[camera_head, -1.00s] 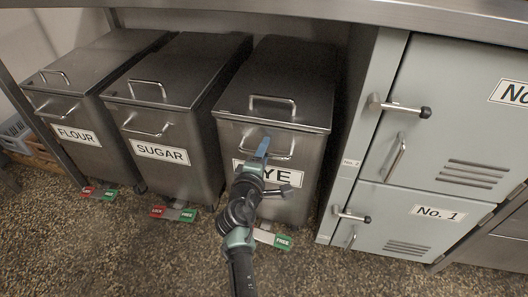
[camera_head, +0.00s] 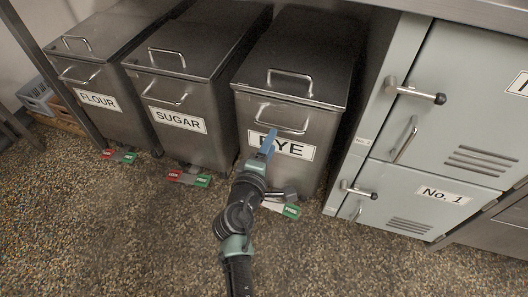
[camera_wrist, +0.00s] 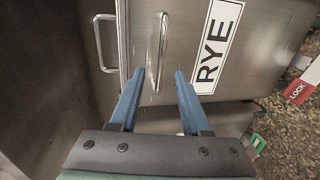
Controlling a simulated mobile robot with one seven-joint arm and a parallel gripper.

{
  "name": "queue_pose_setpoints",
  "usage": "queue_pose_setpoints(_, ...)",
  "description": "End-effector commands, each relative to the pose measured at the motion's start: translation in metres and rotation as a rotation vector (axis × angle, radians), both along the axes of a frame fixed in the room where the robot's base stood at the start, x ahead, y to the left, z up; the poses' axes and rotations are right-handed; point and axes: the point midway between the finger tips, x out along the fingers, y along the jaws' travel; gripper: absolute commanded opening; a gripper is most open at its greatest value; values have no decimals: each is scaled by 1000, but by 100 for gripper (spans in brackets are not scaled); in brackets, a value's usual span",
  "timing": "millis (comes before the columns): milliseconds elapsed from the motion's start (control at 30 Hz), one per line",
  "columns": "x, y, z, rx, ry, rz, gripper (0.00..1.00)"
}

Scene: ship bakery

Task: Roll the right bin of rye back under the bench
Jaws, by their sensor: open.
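The steel rye bin (camera_head: 262,158), labelled RYE, is the rightmost of the bins under the bench and also fills much of the wrist view (camera_wrist: 255,60). Its front has a bar handle (camera_head: 280,122) below the lid, and the lid has another handle (camera_head: 303,75). My gripper (camera_head: 269,141) is open and empty in front of the label. In the wrist view its blue fingers (camera_wrist: 159,74) point at the front handle (camera_wrist: 162,50), which shows between the tips; contact cannot be told. The bin's pedal shows a green FREE end (camera_head: 291,211); its red LOCK end (camera_wrist: 297,92) shows in the wrist view.
The sugar bin (camera_head: 150,105) and flour bin (camera_head: 75,85) stand to the left. Pale lockers (camera_head: 400,200) with protruding latches stand close on the right. The bench edge (camera_head: 460,20) hangs above. The speckled floor (camera_head: 120,230) in front is clear.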

Motion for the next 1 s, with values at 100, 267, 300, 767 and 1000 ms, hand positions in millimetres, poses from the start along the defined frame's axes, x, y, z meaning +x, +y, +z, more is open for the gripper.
queue_pose_setpoints(100,-14,5,4,1,2,1,47)
queue_pose_setpoints(267,-29,10,7,1,2,0,47)
queue_pose_setpoints(300,-33,11,7,1,2,1,47)
queue_pose_setpoints(767,-43,14,10,1,0,0,47)
queue_pose_setpoints(1000,-43,14,10,1,0,0,47)
